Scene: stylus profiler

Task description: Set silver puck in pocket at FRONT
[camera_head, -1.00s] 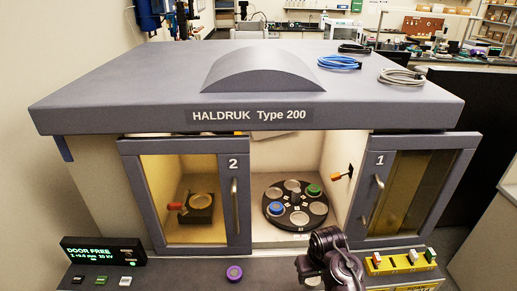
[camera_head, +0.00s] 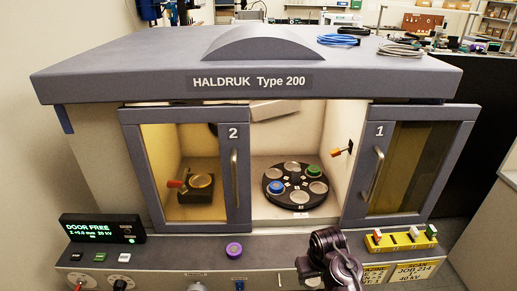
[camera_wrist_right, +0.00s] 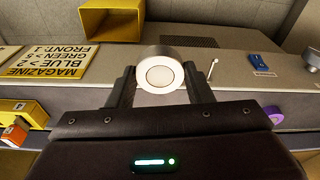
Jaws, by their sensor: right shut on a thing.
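The silver puck (camera_wrist_right: 160,75), a pale ring with a whitish round face, is held between the fingers of my right gripper (camera_wrist_right: 160,92) in the right wrist view. In the head view my right gripper (camera_head: 330,262) is low in front of the machine, outside the open chamber; the puck cannot be made out there. The black round magazine (camera_head: 293,182) lies inside the middle opening, with several round pockets. A blue puck (camera_head: 277,187) sits in its left pocket and a green puck (camera_head: 309,170) at its back right. The front pocket (camera_head: 299,197) looks empty. My left gripper is not visible.
Door 2 (camera_head: 234,185) and door 1 (camera_head: 380,175) flank the opening. An orange-tipped lever (camera_head: 337,152) sticks out of the right inner wall. A purple knob (camera_head: 234,250) and a yellow block (camera_head: 405,241) with coloured pieces are on the front ledge.

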